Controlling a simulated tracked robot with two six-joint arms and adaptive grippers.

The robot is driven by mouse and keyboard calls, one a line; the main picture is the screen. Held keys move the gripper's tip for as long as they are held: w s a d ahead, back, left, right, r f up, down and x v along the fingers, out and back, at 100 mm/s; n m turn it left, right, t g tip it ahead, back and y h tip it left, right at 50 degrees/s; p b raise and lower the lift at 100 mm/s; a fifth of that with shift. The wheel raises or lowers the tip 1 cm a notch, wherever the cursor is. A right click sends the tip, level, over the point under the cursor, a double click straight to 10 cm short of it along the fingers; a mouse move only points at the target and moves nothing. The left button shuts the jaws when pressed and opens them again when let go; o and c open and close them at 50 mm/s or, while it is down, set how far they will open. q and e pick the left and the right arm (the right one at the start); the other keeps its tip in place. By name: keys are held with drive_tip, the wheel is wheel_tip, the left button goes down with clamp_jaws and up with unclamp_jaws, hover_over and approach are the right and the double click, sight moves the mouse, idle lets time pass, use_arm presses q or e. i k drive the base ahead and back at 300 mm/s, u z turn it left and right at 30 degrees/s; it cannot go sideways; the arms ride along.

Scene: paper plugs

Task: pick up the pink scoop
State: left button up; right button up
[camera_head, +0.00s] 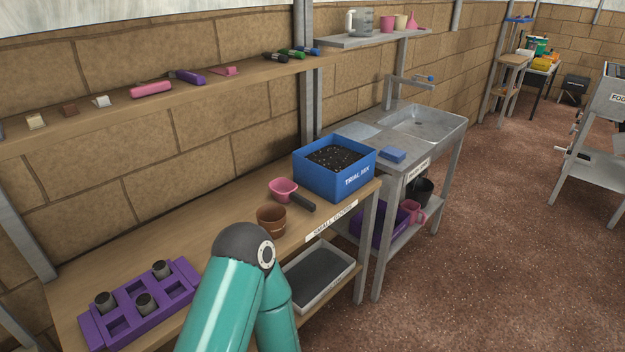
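The pink scoop (283,189) lies on the wooden bench, with a round pink bowl and a dark handle pointing right and toward the front. It is just in front of the blue box (345,181) labelled TRIAL MIX, which holds dark speckled mix. A brown pot (271,221) stands close in front of the scoop. Neither of my grippers shows in the head view. A teal link of one of my arms rises from the bottom middle, its dark joint below the brown pot. Nothing is seen holding the scoop.
A purple tray (118,322) with several dark plugs sits at the bench's near left. A wooden shelf (60,128) with small tools runs above. A metal sink (424,124) with a blue sponge (393,155) stands right. The bench between tray and pot is mostly clear.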

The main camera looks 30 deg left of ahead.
sight(283, 189)
drive_tip(key=z, duration=0.05)
drive_tip(key=i, duration=1.45)
drive_tip(key=u, duration=1.05)
drive_tip(key=k, duration=0.7)
drive_tip(key=u, duration=0.1)
drive_tip(key=i, duration=0.7)
drive_tip(key=z, duration=0.1)
